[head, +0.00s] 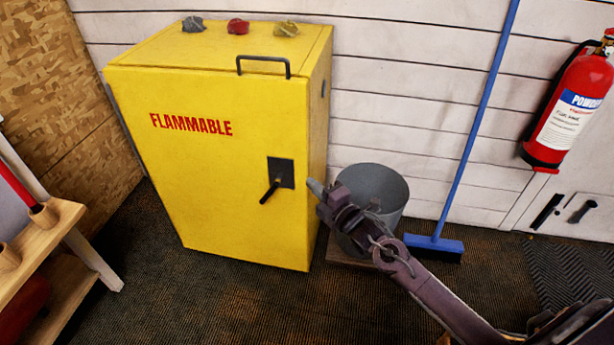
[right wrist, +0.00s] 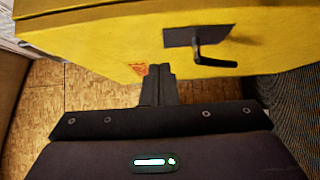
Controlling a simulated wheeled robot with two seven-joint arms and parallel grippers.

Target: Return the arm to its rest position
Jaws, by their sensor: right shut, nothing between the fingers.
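My right gripper (head: 316,190) is in the head view, beside the right edge of the yellow cabinet (head: 200,185). Its arm comes in from the lower right. In the right wrist view the fingers of my right gripper (right wrist: 158,70) are together and hold nothing. The cabinet door is shut and reads FLAMMABLE. Its black handle (head: 271,190) tilts down to the left; the handle also shows in the right wrist view (right wrist: 210,60), apart from the fingers. My left gripper is not in view.
A grey bucket (head: 385,184) stands behind my right gripper. A blue broom (head: 436,246) leans on the white wall, with a red fire extinguisher (head: 572,110) to its right. A wooden rack (head: 50,220) stands at the left. Dark floor (head: 180,300) lies clear before the cabinet.

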